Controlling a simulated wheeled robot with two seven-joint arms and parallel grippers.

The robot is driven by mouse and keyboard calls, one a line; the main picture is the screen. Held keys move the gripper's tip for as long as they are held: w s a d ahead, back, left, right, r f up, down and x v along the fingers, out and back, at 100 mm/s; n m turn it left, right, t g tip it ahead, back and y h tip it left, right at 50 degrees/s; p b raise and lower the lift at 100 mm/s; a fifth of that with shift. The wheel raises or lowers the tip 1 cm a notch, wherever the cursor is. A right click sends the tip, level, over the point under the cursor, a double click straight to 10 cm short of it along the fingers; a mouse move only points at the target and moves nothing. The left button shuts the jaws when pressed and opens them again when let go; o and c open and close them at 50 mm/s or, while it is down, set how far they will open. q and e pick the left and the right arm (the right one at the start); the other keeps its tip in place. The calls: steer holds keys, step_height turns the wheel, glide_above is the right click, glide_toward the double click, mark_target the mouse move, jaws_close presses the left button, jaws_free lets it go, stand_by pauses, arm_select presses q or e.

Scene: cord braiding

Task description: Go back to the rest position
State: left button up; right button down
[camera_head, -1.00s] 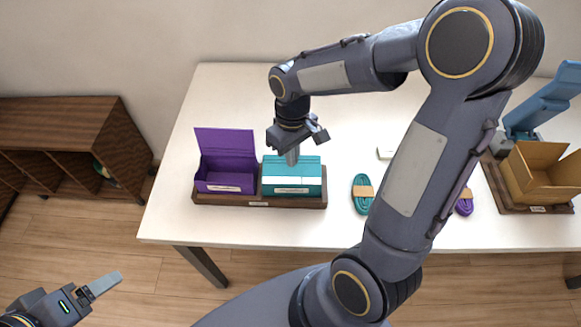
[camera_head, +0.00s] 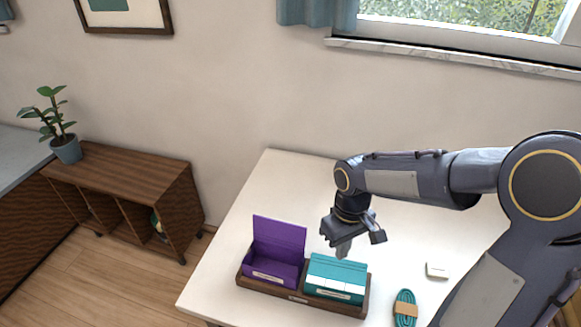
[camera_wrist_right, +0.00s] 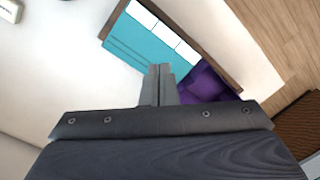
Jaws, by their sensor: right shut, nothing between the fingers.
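My right gripper (camera_head: 343,250) is shut and empty, pointing down just above and behind the teal box (camera_head: 337,277). In the right wrist view its fingers (camera_wrist_right: 161,72) are together, with the teal box (camera_wrist_right: 140,45) beyond them. The teal box is closed and sits in the right part of a dark wooden tray (camera_head: 300,299). A purple box (camera_head: 277,271) with its lid standing up sits in the left part; it shows partly in the right wrist view (camera_wrist_right: 205,85). My left gripper is outside both current views.
The white table (camera_head: 217,290) holds a banded teal cord (camera_head: 405,308) and a small white item (camera_head: 437,270) to the right. A wooden shelf (camera_head: 130,175) with a potted plant (camera_head: 60,130) stands left. The wall and window are behind. Free table lies behind the tray.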

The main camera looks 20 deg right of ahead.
steer(key=shift+r, duration=0.1)
steer(key=s+a+r+m+t+y, duration=0.1)
steer(key=s+r+m+t, duration=0.1)
steer(key=s, duration=0.5)
steer(key=s+a+r+m+t+y, duration=0.1)
steer(key=s+r+m+t+y, duration=0.1)
steer(key=s+r+t, duration=0.2)
steer(key=s+r, duration=0.2)
steer(key=s, duration=0.1)
steer(key=shift+a+m+t, duration=0.3)
steer(key=shift+a, duration=0.05)
